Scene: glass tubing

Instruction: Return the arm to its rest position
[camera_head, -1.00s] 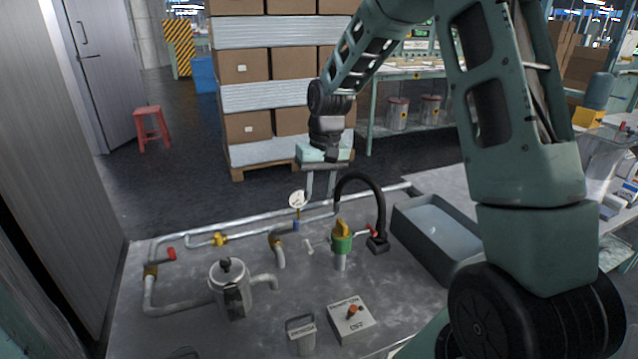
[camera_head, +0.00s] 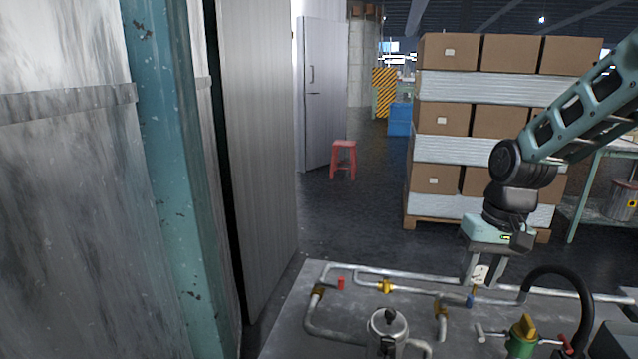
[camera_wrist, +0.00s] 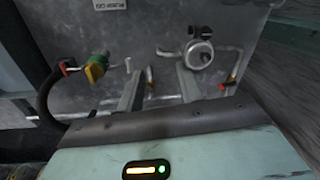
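My gripper (camera_head: 483,280) hangs over the far edge of the grey metal bench (camera_head: 275,340), fingers pointing down. Its two fingers are apart with nothing between them. The wrist view also shows my gripper (camera_wrist: 161,72) with a clear gap between the fingers and the bench beyond. My arm reaches in from the right edge of the head view, stretched out over the bench.
Pipes (camera_head: 325,325) with red and yellow valves run along the bench. A metal pot (camera_head: 387,325), a green and yellow valve (camera_head: 522,335) and a black hose (camera_head: 560,270) stand there. Stacked boxes (camera_head: 440,120) are behind, a red stool (camera_head: 343,158) further left.

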